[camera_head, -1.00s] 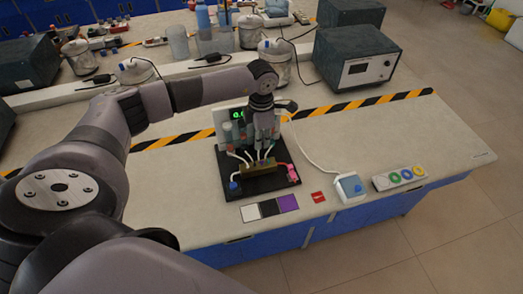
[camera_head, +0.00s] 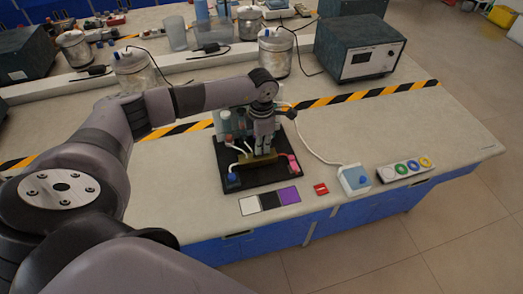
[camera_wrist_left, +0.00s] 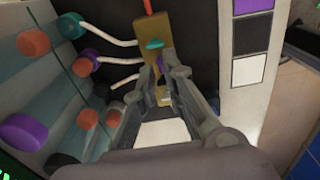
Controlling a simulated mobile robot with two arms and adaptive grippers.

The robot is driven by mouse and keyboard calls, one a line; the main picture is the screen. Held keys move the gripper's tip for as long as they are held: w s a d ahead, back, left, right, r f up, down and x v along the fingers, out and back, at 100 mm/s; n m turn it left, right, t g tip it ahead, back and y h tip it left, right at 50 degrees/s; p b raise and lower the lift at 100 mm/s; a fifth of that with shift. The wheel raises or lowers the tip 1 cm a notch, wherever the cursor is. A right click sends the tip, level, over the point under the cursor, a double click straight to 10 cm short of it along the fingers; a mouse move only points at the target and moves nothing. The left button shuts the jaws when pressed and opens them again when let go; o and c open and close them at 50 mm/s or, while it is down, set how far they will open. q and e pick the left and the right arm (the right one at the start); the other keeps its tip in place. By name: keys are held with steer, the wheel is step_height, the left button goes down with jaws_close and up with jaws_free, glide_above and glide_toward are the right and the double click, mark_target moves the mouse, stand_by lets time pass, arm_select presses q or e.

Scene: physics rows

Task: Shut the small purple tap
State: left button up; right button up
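A brass block (camera_head: 250,161) with hoses stands on a black board (camera_head: 251,184). My left gripper (camera_head: 263,152) points down at this block, its fingertips close to it. In the left wrist view the same block (camera_wrist_left: 151,27) carries a teal tap (camera_wrist_left: 153,43), and my left gripper (camera_wrist_left: 158,72) has its two tips near each other just below that tap. My right gripper is out of view.
White, black and purple squares (camera_head: 289,195) lie in front of the board. The table beyond the rings is clear.

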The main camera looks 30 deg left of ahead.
arm_select(q)
steer(key=shift+f+b, duration=0.35)
steer(key=shift+f, duration=0.05)
steer(key=shift+r, duration=0.35)
stand_by(0.3)
steer(key=shift+c, duration=0.5)
jaws_close()
steer(key=m+b, duration=0.2)
steer(key=shift+f+m, duration=0.3)
steer(key=m+b, duration=0.1)
steer(key=m, duration=0.1)
steer(key=shift+m, duration=0.4)
steer(key=shift+r+m+b, duration=0.2)
steer(key=shift+m+b, duration=0.2)
steer(key=shift+m, duration=0.3)
steer(key=shift+r, duration=0.1)
